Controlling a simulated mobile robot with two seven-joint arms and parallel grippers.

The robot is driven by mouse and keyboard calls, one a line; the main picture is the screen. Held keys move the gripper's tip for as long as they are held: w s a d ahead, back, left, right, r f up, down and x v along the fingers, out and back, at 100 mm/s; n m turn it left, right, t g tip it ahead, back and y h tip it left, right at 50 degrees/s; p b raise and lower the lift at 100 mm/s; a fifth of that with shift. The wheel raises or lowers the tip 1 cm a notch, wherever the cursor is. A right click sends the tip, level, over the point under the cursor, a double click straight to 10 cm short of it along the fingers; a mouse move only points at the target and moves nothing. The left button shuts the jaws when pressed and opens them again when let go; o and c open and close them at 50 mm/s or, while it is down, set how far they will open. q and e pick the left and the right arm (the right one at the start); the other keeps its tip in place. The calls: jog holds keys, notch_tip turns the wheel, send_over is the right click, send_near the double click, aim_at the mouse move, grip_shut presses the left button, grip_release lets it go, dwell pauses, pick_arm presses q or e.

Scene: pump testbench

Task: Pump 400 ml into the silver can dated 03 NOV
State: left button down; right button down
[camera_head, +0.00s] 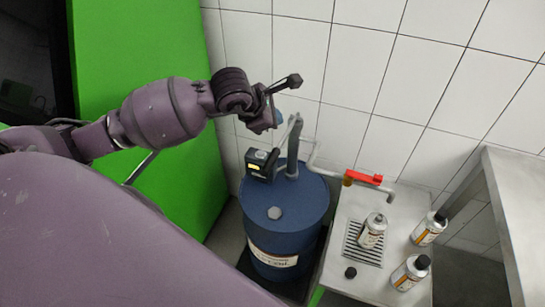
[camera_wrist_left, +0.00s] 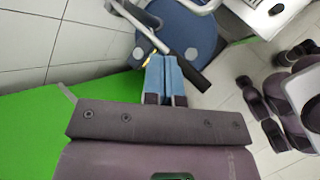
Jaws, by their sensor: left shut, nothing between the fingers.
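A blue drum (camera_head: 285,215) stands on the floor with a hand pump (camera_head: 292,150) on top. A black meter with a small yellow display (camera_head: 258,165) is beside the pump. The pump lever shows in the wrist view with its black grip (camera_wrist_left: 192,75). My left gripper (camera_head: 272,121) is above the drum by the lever; its blue fingers (camera_wrist_left: 165,80) are shut and empty, close to the grip. Contact cannot be told. A silver can (camera_head: 372,232) stands on the drain grate (camera_head: 362,252), under the spout side. Silver cans with black caps (camera_head: 429,230) (camera_head: 409,273) stand to its right. Dates are unreadable.
A loose black cap (camera_head: 350,272) lies on the table's left part. A tiled wall (camera_head: 350,60) stands close behind; a grey bench (camera_head: 515,200) is at right.

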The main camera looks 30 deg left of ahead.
aim_at(272, 158)
jog(key=shift+r, duration=0.15)
pick_arm(q)
jog(key=shift+f, duration=0.15)
